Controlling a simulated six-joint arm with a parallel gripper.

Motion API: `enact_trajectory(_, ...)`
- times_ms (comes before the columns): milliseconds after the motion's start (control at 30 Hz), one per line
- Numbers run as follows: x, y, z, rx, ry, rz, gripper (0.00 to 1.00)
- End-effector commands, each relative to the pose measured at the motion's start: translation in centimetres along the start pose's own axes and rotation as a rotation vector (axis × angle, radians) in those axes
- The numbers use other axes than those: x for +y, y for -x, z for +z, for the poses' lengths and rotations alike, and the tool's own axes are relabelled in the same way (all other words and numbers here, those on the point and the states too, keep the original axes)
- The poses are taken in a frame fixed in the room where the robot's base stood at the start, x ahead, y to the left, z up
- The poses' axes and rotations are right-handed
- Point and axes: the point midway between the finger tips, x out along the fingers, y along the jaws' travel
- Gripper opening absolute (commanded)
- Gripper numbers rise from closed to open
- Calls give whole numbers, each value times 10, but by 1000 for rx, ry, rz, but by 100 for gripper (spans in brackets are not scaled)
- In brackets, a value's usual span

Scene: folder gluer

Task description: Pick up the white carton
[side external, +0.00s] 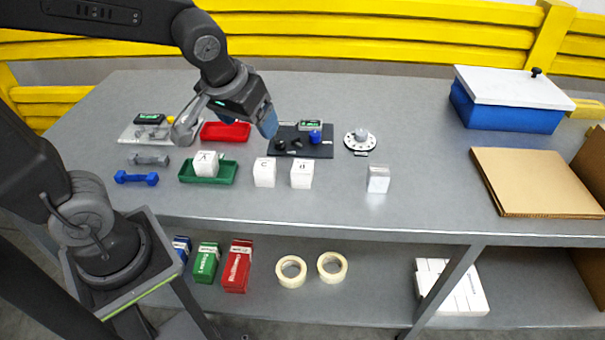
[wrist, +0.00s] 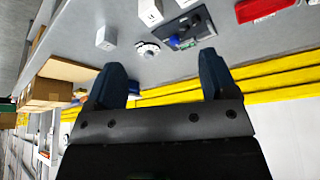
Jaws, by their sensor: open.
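Several small white boxes stand on the grey bench, and I cannot tell for sure which is the white carton. A plain one (side external: 378,179) stands alone right of centre and also shows in the wrist view (wrist: 107,38). Two lettered white blocks, the left one (side external: 264,172) and the right one (side external: 302,174), stand side by side left of it. Another lettered white block (side external: 205,164) sits in the green tray (side external: 222,176). My gripper (side external: 268,124) is raised above the bench, behind the lettered blocks. In the wrist view its fingers (wrist: 161,80) are apart and empty.
A black board (side external: 322,150) with small parts and a round metal disc (side external: 362,141) lie behind the blocks. A red tray (side external: 226,132) is at the left. A blue bin with white lid (side external: 512,88) and flat cardboard (side external: 538,182) are at the right. Bench around the plain box is clear.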

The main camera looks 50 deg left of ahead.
Motion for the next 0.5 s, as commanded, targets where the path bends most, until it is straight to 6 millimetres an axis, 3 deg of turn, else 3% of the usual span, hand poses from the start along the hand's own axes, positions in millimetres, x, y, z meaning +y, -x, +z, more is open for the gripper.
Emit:
enact_trajectory(100,15,-35,-22,-19,102,-55,78)
enact_trajectory(300,34,-82,-42,-17,235,-113,78)
enact_trajectory(500,41,-103,-48,-11,289,-134,78)
